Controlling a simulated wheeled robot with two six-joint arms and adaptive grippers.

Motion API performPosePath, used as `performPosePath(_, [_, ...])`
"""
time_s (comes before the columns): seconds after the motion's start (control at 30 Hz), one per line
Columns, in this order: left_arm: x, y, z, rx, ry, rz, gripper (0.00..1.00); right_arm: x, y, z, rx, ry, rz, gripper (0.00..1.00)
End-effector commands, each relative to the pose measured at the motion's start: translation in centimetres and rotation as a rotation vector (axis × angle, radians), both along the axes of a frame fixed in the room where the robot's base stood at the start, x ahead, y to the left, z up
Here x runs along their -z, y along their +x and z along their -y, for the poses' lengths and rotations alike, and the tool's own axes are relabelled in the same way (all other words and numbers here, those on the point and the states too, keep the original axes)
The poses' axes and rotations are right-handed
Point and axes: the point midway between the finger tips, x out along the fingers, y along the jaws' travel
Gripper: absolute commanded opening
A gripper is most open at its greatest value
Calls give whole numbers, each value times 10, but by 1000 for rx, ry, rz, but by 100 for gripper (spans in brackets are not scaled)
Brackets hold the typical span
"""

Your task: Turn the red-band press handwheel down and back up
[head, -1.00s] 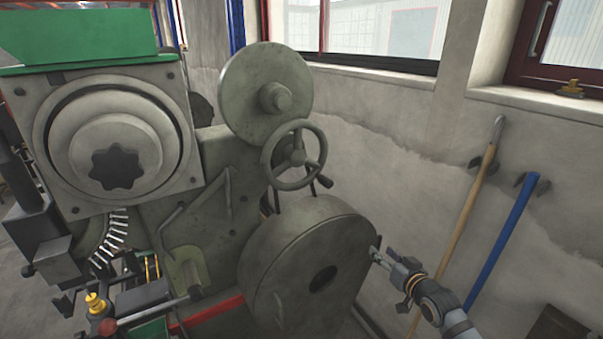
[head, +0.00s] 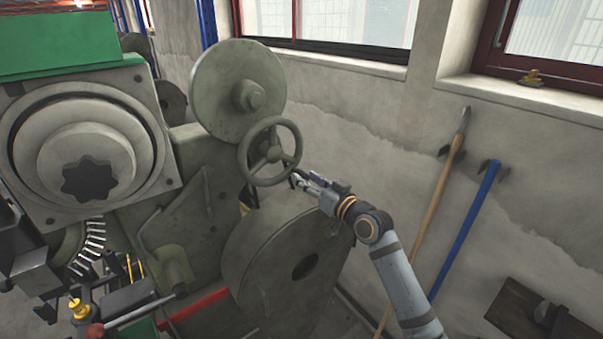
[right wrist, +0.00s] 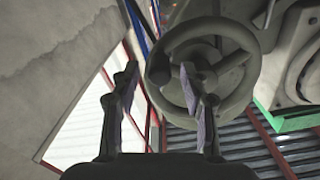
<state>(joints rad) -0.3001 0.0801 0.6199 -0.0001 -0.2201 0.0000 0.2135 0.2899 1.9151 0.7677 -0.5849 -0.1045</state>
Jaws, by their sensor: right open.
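The grey spoked handwheel (head: 273,154) stands on the right side of the press (head: 190,150), in front of a larger round disc. It also shows in the right wrist view (right wrist: 205,62), just beyond my fingers. My right gripper (head: 300,180) is at the wheel's lower right, by its small dark crank handle. In the right wrist view the right gripper (right wrist: 158,78) has its two fingers apart, with the dark handle end (right wrist: 159,70) appearing between them; contact cannot be told. A red strip (head: 197,305) runs along the press's low front. My left gripper is not in view.
A large round wheel cover (head: 265,275) lies just below my right gripper. A wooden-handled tool (head: 430,215) and a blue-handled tool (head: 468,228) lean on the wall at right.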

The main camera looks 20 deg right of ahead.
Motion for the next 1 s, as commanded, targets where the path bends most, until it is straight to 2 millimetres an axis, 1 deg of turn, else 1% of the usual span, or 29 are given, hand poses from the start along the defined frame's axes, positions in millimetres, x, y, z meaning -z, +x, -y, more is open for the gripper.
performPosePath(0.03, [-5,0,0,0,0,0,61,-4,8,-4,-1,6,1,45])
performPosePath(0.1, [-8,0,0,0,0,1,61,-3,18,-6,0,2,0,45])
performPosePath(0.2, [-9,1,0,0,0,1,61,-2,25,-9,0,0,0,45])
performPosePath(0.3, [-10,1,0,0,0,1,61,0,29,-11,0,-1,-1,45])
performPosePath(0.5, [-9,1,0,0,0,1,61,0,29,-11,0,-2,0,45])
performPosePath(0.53, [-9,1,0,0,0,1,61,0,29,-11,0,-2,0,44])
performPosePath(0.83, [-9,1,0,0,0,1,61,0,28,-10,0,-2,0,3])
performPosePath(0.87, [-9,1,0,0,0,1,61,0,28,-10,0,-2,0,0])
performPosePath(1.0, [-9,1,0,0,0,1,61,0,28,-10,0,-2,0,0])
